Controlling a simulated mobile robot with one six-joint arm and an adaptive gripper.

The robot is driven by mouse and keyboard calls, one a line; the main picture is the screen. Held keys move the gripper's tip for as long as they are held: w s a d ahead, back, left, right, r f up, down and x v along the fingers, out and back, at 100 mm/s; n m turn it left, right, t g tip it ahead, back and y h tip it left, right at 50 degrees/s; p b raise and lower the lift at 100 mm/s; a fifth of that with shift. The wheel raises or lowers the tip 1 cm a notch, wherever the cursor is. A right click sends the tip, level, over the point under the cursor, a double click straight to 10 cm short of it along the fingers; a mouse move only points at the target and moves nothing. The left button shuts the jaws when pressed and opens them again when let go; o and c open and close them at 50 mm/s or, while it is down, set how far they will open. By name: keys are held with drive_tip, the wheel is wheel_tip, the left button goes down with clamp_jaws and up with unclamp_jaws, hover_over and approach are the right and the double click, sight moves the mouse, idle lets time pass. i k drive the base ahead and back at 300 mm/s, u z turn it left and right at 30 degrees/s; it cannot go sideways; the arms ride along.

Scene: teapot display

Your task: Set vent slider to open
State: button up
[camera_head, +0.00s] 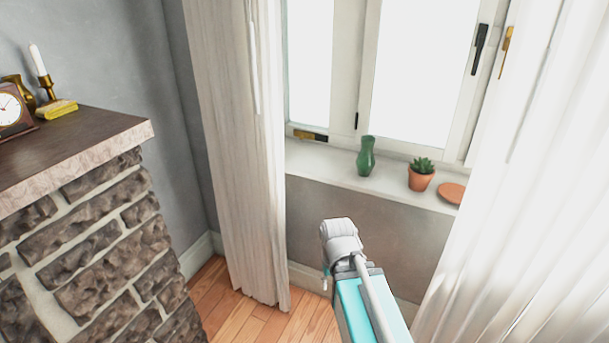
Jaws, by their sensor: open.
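A small vent slider (304,134) sits low on the left part of the white window frame, just above the sill. It is a brass-coloured piece at the left of a dark strip. It is too small to read any mark for open or closed on it. My arm, with a teal link and a grey joint, rises from the bottom centre, below and in front of the sill. My gripper does not show in this view, and nothing of mine touches the slider.
A green vase (366,156), a potted succulent (421,177) and a terracotta saucer (452,192) stand on the sill (325,165). White curtains (240,150) hang on both sides. A stone fireplace (95,225) fills the left. Black (480,48) and brass (505,48) handles are upper right.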

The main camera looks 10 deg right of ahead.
sight(302, 135)
drive_tip(key=k, duration=0.65)
drive_tip(key=u, duration=0.05)
drive_tip(key=i, duration=0.8)
drive_tip(key=z, duration=0.5)
drive_tip(key=i, duration=0.65)
drive_tip(key=z, duration=0.15)
